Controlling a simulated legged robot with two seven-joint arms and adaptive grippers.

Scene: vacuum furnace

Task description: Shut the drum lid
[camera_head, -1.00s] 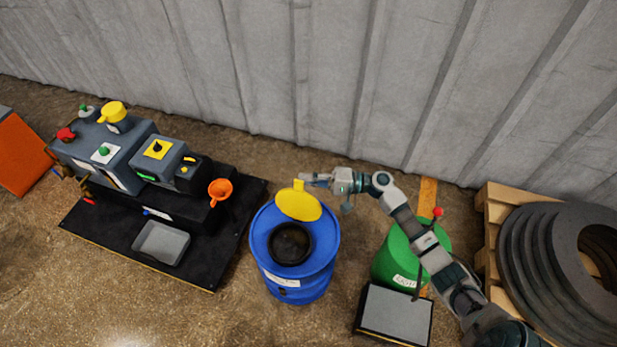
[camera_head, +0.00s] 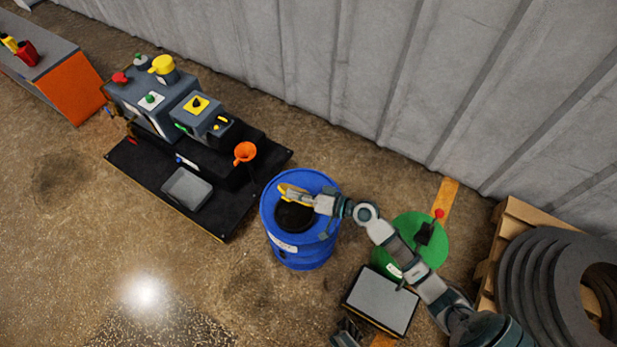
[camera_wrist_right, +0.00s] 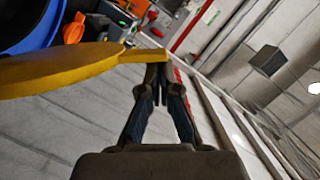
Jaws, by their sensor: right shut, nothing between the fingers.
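The blue drum (camera_head: 288,245) stands on the floor with its round dark opening (camera_head: 294,218) partly uncovered. The yellow lid (camera_head: 287,190) is tilted up at the back of the opening and shows narrow, nearly edge-on. In the right wrist view the lid (camera_wrist_right: 60,70) is a thick yellow disc with a tab (camera_wrist_right: 145,56). My right gripper (camera_head: 309,199) is above the drum top beside the lid. In the wrist view its shut, empty fingertips (camera_wrist_right: 158,72) are right at the tab and seem to touch it. My left gripper is not in view.
A black platform (camera_head: 230,215) with grey machine units and an orange funnel (camera_head: 245,152) is left of the drum. A green drum (camera_head: 433,240), a grey-topped box (camera_head: 382,300) and a pallet with dark rings (camera_head: 530,260) are at right. The corrugated wall is behind.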

